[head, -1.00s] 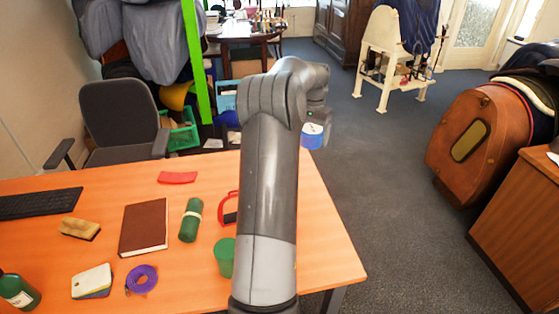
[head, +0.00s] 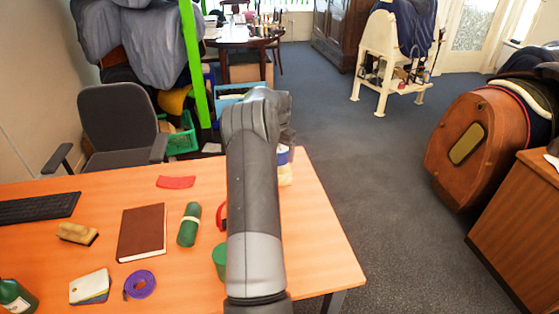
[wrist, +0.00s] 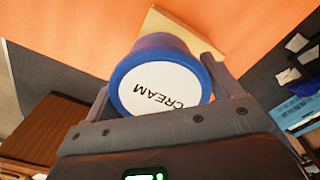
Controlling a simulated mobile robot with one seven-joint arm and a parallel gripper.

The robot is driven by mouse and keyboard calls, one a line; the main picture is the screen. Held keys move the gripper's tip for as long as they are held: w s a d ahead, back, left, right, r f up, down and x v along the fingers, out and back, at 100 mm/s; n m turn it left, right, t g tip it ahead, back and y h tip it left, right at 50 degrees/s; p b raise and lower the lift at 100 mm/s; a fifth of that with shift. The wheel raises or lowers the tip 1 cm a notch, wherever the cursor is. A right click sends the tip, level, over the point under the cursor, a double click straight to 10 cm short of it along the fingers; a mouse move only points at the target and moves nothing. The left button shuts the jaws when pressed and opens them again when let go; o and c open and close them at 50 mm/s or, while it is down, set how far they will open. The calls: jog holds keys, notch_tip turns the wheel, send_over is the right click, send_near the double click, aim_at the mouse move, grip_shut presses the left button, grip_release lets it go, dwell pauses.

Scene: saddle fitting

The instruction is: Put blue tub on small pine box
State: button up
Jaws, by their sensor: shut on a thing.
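The blue tub (wrist: 122,70), with a white lid reading CREAM, is between the two fingers of my gripper (wrist: 155,76) in the wrist view. My gripper is shut on the tub's sides. In the head view the blue tub (head: 283,157) shows only partly, at the right edge of my arm. The small pine box (wrist: 185,32) lies beyond the tub in the wrist view, partly hidden by it. In the head view the small pine box (head: 285,176) shows just below the tub, near the table's right edge. I cannot tell whether tub and box touch.
The orange table (head: 315,235) also bears a green roll (head: 189,225), a brown book (head: 142,232), a green cup (head: 220,262) and a red-handled thing (head: 221,216), partly behind my arm. The table's right side is bare. Carpet floor lies beyond its right edge.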

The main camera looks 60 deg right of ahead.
aim_at(280, 160)
jog(key=shift+f, duration=1.85)
jog(key=shift+f, duration=0.1)
jog(key=o, duration=1)
jog(key=shift+o, duration=0.2)
notch_tip(280, 160, up, 12)
jog(key=shift+r, duration=0.15)
